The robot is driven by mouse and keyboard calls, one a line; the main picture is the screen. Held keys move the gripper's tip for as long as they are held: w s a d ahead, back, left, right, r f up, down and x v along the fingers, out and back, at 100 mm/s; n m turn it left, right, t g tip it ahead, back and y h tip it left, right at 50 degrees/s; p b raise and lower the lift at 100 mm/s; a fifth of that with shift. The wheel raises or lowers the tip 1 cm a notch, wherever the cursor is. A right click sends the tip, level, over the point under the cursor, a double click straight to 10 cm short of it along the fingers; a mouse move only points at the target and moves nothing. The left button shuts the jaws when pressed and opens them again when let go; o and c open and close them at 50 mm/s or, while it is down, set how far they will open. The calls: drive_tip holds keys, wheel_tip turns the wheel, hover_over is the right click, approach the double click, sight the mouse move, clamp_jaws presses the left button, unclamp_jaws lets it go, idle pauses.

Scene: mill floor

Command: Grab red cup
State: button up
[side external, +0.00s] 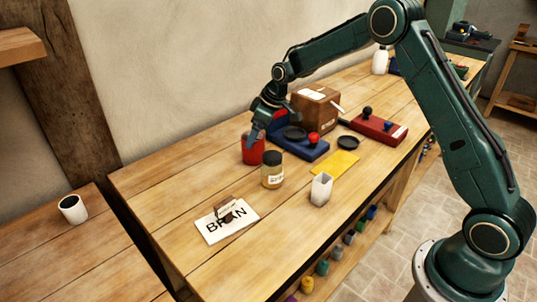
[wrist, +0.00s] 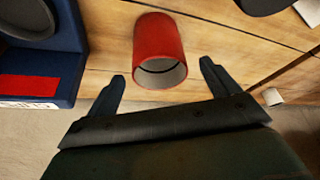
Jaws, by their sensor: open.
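The red cup (side external: 252,152) stands on the wooden bench, left of the blue block-like tray, in the side external view. In the wrist view the red cup (wrist: 159,45) shows its grey inside and sits beyond the fingertips, centred between them. My gripper (side external: 258,132) is at the cup's rim in the side view, partly in front of it. In the wrist view my gripper (wrist: 162,72) has its two fingers spread wide, one to each side of the cup's mouth, with nothing between them. Whether a finger touches the cup cannot be told.
A blue tray (side external: 313,153) stands right beside the cup, with a cardboard box (side external: 318,113) behind it. A jar (side external: 272,173) stands close in front. The bench left of the cup is clear.

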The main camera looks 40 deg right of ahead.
drive_tip(key=shift+x, duration=2.55)
drive_tip(key=shift+d, duration=0.1)
drive_tip(key=c, duration=1.2)
drive_tip(key=shift+r, duration=0.1)
wheel_tip(320, 180, up, 20)
